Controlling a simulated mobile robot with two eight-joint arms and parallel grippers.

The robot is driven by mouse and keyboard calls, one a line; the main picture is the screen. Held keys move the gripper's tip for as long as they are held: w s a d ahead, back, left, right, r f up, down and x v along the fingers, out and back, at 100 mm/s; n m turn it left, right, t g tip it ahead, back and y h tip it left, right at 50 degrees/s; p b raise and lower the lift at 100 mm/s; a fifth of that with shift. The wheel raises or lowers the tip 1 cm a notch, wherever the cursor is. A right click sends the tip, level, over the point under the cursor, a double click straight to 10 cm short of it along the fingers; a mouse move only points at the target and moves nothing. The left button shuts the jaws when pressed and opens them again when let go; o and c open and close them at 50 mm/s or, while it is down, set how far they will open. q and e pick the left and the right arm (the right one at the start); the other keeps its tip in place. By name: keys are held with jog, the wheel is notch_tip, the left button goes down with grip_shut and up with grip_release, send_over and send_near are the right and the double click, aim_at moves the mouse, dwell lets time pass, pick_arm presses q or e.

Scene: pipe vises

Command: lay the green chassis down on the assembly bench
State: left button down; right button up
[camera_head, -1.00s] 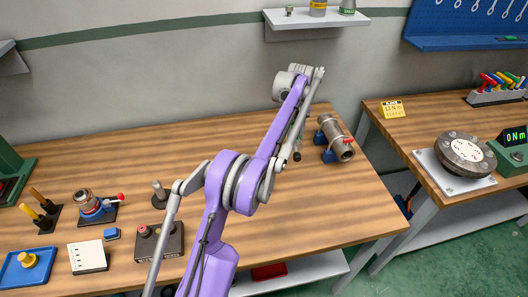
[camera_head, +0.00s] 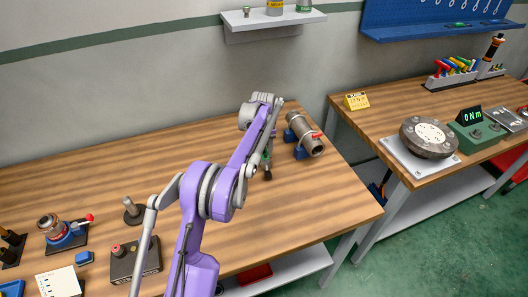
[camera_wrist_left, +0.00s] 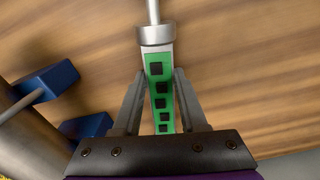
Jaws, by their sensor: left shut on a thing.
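My left gripper (camera_head: 266,150) is shut on the green chassis (camera_head: 268,161), low near the far right part of the assembly bench (camera_head: 330,215). In the left wrist view, the gripper (camera_wrist_left: 162,76) has one finger on each side of the chassis (camera_wrist_left: 157,88). The chassis is a narrow green bar with pale edges and several dark square openings. A silver collar (camera_wrist_left: 155,36) and a thin rod are at its far end. I cannot tell whether it touches the bench. My right gripper is not in view.
A grey pipe in a blue vise (camera_head: 304,134) stands just right of the gripper. A red-handled vise (camera_head: 62,232) and a dark control box (camera_head: 135,259) are at the left. The middle of the bench is clear. A second bench (camera_head: 452,172) stands to the right.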

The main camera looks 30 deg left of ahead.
aim_at(264, 154)
pick_arm(q)
jog(key=shift+c, duration=2.2)
grip_release()
jog(key=shift+f, duration=0.15)
jog(key=shift+r, duration=0.25)
notch_tip(264, 154, up, 11)
jog(key=p, duration=0.1)
jog(key=s+d+r+m+t, duration=0.1)
jog(key=s+d+r+m, duration=0.1)
jog(key=s+d+r, duration=0.35)
jog(key=s+d+m+t, duration=0.2)
jog(key=s+d, duration=0.4)
jog(key=s, duration=0.4)
jog(key=s+d+f+m, duration=0.1)
jog(key=s+d+f, duration=0.1)
jog(key=s, duration=0.4)
jog(key=s+d+f+m+t, duration=0.1)
jog(key=s+d+f, duration=0.1)
jog(key=s+f, duration=0.2)
jog(key=s+d+f+m+t, duration=0.1)
jog(key=s+d+f, duration=0.2)
jog(key=s, duration=0.7)
jog(key=shift+f, duration=0.55)
